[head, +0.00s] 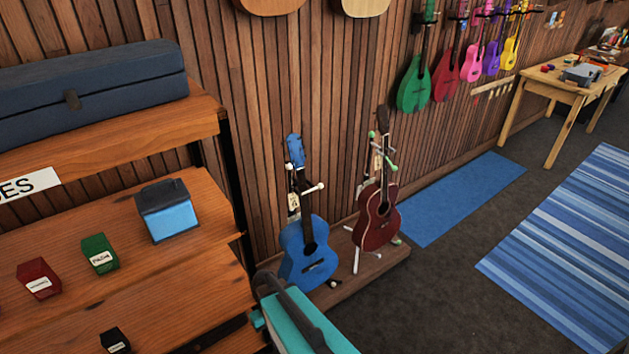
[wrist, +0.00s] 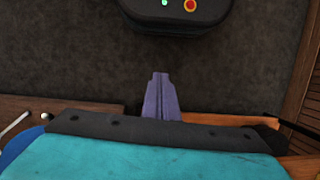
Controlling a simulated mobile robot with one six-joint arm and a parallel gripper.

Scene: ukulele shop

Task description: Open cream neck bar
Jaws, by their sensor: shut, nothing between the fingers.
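A cream neck bar (head: 311,189) sticks out to the right at the neck of the blue guitar (head: 306,255), which stands upright on a floor stand by the wall. A dark red guitar (head: 376,215) stands to its right, on a stand with green-tipped bars (head: 391,167). My gripper (wrist: 161,80) shows in the wrist view with its purple-grey fingers together and nothing between them. It is over dark floor, apart from the stands. A pale rod (wrist: 16,125) shows at the wrist view's left edge; I cannot tell which stand part it is.
Wooden shelves (head: 110,118) with a dark blue case (head: 90,90) and small boxes fill the left. The stands are on a low wooden platform (head: 385,262) against the slatted wall. A blue mat (head: 465,198) and striped rug (head: 575,250) lie on open floor at right.

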